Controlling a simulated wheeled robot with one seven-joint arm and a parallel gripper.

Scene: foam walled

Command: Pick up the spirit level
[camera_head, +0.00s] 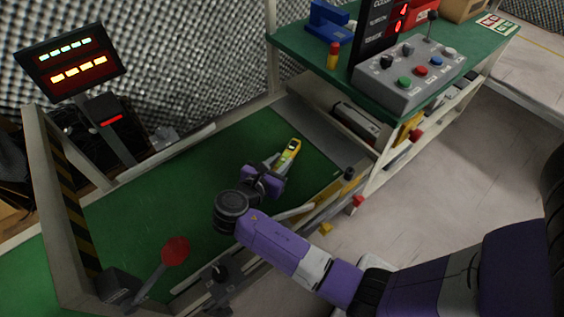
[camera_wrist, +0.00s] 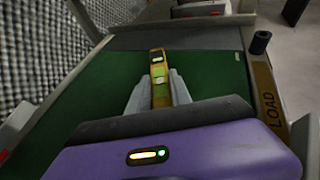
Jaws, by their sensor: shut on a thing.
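The spirit level (camera_head: 289,152) is a small yellow bar with a green vial and a dark patch. It is over the green surface (camera_head: 240,145), near that surface's far right part. My gripper (camera_head: 277,163) is shut on it. In the wrist view, the grey fingers of my gripper (camera_wrist: 159,95) lie along both sides of the spirit level (camera_wrist: 158,70), and its far end sticks out beyond them. Its near end is hidden by my purple gripper body. I cannot tell whether the level touches the green surface or is slightly above it.
A pale frame with a striped post (camera_head: 68,190) borders the green surface. A display (camera_head: 72,62) is at the left. A green-topped bench (camera_head: 300,42) with a control box (camera_head: 408,77) stands at the back right.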

